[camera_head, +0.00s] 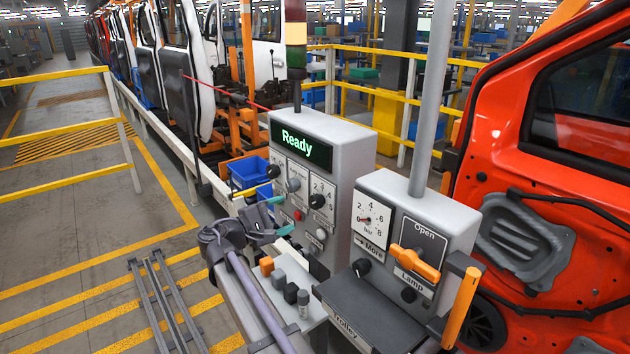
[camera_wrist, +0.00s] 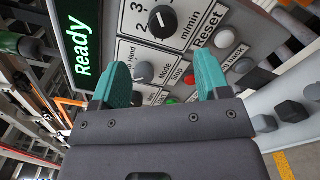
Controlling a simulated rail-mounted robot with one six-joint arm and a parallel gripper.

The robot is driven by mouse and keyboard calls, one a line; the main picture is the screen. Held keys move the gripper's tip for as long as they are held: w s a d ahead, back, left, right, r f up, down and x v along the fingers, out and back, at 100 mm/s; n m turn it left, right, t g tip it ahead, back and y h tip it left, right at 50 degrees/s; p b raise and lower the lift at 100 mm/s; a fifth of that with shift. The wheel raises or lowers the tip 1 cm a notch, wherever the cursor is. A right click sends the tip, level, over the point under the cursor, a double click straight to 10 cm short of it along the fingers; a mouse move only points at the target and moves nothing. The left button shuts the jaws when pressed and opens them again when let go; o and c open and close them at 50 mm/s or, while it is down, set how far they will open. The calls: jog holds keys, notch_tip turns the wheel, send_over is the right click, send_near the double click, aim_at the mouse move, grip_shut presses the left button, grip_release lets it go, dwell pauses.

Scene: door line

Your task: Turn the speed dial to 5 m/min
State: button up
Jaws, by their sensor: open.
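The speed dial is a black knob on a white plate marked m/min, on the grey control box; it shows in the head view (camera_head: 317,201) and at the top of the wrist view (camera_wrist: 162,20). Numerals 2 and 3 can be read beside it in the wrist view; I cannot tell its exact setting. My gripper (camera_head: 280,215) has teal fingers and is in front of the box, left of and slightly below the dial. In the wrist view my gripper (camera_wrist: 163,78) is open, its fingers apart with nothing between them. The dial is beyond the fingertips, untouched.
The box has a green Ready display (camera_head: 302,144), a grey Mode knob (camera_wrist: 143,72), a red button (camera_wrist: 189,79) and a pale Reset button (camera_wrist: 224,38). A second box with a gauge (camera_head: 372,219) and orange handle (camera_head: 414,264) stands to the right, before a red door (camera_head: 560,190).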

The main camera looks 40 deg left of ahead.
aim_at(312, 204)
jog(key=x, duration=1.1)
jog(key=shift+f, duration=0.25)
jog(key=c, duration=0.9)
jog(key=shift+m, duration=0.3)
jog(key=m, duration=0.9)
